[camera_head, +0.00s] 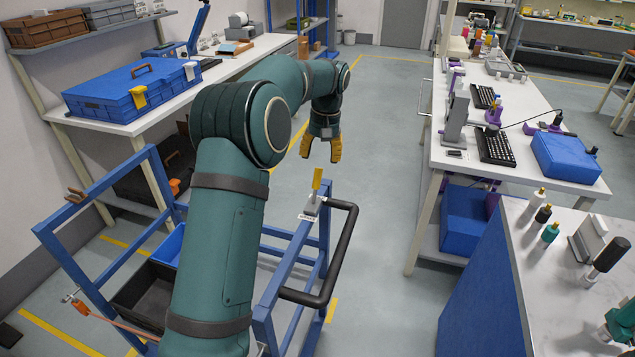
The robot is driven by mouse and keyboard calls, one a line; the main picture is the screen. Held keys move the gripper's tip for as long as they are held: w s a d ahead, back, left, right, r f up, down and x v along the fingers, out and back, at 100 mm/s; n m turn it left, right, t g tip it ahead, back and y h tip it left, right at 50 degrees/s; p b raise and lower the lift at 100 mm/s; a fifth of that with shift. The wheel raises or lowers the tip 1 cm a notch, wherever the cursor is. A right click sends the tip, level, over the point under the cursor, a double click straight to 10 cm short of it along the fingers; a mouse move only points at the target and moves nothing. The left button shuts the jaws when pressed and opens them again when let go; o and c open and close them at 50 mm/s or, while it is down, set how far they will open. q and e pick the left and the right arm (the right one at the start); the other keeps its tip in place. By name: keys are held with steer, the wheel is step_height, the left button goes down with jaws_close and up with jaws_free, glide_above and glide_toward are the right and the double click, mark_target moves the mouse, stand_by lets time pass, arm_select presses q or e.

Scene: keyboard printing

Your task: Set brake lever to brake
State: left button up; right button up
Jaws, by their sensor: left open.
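The brake lever (317,180) is a small yellow handle standing nearly upright on a grey bracket with a label, on the top rail of the blue cart (295,250). My left gripper (321,156) has orange-yellow fingers pointing down. It is open and empty, just above and beyond the lever in the picture, and seems apart from it. The exact depth between them is hard to judge. My left arm crosses over the cart and hides part of its frame. My right gripper is not in view.
The cart's black push handle (345,245) curves out just right of the lever. A bench with keyboards (495,147) and a blue case (566,158) stands right. A shelf-side table with a blue case (125,90) stands left. Open floor (385,140) lies beyond the cart.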

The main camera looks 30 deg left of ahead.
mark_target(318, 178)
arm_select(q)
steer(key=f, duration=0.2)
steer(key=f+b, duration=0.1)
steer(key=f, duration=0.5)
steer(key=shift+s+a+b, duration=0.15)
steer(key=shift+a+b, duration=0.2)
steer(key=shift+a, duration=0.05)
jaws_close()
